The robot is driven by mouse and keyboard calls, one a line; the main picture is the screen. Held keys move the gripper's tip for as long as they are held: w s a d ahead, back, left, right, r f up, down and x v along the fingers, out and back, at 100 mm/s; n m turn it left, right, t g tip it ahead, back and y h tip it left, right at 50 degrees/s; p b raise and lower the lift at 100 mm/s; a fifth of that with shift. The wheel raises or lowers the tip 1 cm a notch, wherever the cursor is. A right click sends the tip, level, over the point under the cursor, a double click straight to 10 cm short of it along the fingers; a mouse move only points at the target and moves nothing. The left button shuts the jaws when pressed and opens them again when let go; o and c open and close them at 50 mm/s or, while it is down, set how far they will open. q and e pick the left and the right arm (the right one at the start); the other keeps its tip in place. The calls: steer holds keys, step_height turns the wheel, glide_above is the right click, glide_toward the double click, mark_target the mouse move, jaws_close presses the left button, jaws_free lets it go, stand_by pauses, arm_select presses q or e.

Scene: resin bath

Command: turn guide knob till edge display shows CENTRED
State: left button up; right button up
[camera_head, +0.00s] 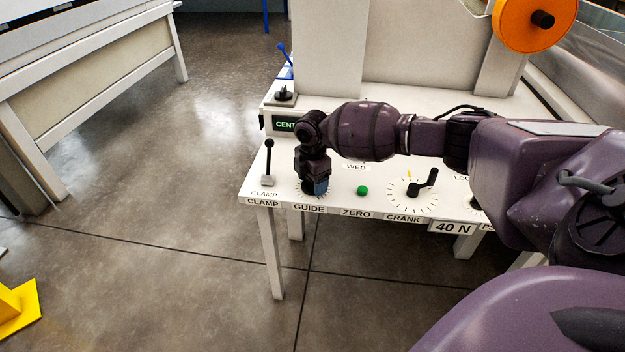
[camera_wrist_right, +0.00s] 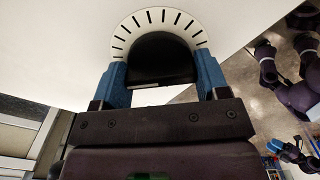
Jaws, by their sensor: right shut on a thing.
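The guide knob (camera_wrist_right: 160,58) is a black round knob with a white dial ring of black tick marks around it, in the right wrist view. My right gripper (camera_wrist_right: 163,78) is shut on it, one blue finger on each side. In the head view my right gripper (camera_head: 314,187) points down at the panel above the GUIDE label and hides most of the knob.
The white panel table (camera_head: 341,190) also bears a clamp lever (camera_head: 268,160) to the left of the knob, a green zero button (camera_head: 362,190) and a black crank (camera_head: 424,183) to the right. An orange roll (camera_head: 520,22) is mounted behind.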

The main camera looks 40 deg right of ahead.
steer(key=o, duration=0.9)
steer(key=shift+o, duration=0.2)
step_height(320, 180, up, 4)
steer(key=shift+w+r+p, duration=0.1)
steer(key=shift+p, duration=0.5)
step_height(320, 180, up, 5)
steer(key=shift+r+p, duration=0.2)
steer(key=shift+p, duration=0.45)
arm_select(q)
steer(key=shift+s+a+r+n, duration=0.15)
steer(key=shift+s+r+n, duration=0.2)
steer(key=shift+r, duration=0.25)
arm_select(e)
steer(key=shift+r, duration=0.6)
arm_select(q)
steer(key=shift+w+r, duration=0.2)
steer(key=shift+w, duration=0.2)
